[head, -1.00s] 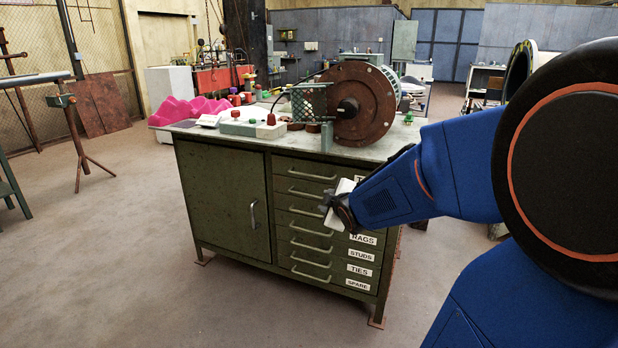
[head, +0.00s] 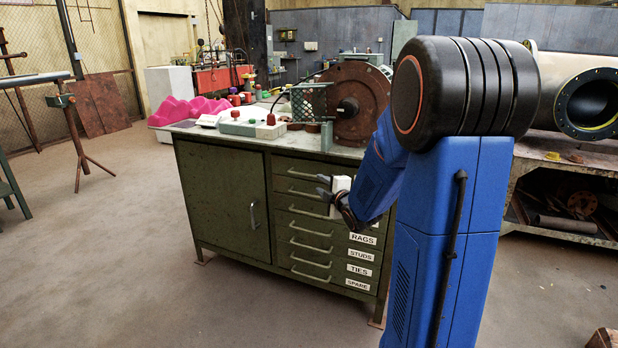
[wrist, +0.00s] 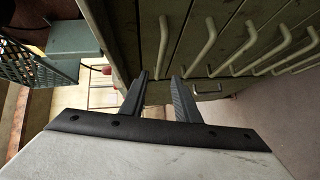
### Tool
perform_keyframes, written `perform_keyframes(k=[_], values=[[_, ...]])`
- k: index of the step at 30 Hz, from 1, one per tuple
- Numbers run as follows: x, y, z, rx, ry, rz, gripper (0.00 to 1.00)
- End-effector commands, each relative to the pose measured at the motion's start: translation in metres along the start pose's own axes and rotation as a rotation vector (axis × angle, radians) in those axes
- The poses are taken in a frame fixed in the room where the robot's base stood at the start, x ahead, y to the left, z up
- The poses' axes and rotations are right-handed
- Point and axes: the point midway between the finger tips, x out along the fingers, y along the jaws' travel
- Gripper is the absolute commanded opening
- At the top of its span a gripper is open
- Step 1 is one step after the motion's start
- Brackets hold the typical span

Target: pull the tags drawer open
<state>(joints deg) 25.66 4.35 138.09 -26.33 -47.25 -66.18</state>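The green cabinet (head: 225,190) has a column of shut drawers with bar handles. Lower labels read RAGS (head: 363,238), STUDS, TIES and SPARE; the upper labels are hidden behind my arm, so I cannot read which drawer is tags. My gripper (head: 323,187) is in front of the upper drawers. In the wrist view its two fingers (wrist: 160,76) are apart, with nothing held. The top drawer's handle (wrist: 162,42) shows with one end between the fingertips in the picture; I cannot tell whether it lies between them in depth.
The cabinet top carries a rusty flanged part (head: 352,100), a green mesh guard (head: 308,102) and a control box (head: 252,129). A bench with a large lined pipe (head: 570,90) stands at the right. The floor (head: 130,250) left of the cabinet is clear.

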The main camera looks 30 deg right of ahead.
Motion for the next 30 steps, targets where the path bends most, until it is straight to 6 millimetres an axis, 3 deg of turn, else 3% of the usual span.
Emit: perform_keyframes(k=[18, 24, 30], values=[[0.101, 0.0, 0.0, 0.0, 0.0, -0.001, 0.29], [0.117, -0.001, 0.0, 0.0, 0.0, -0.001, 0.29], [0.121, 0.0, 0.0, 0.0, 0.0, -0.001, 0.29]])
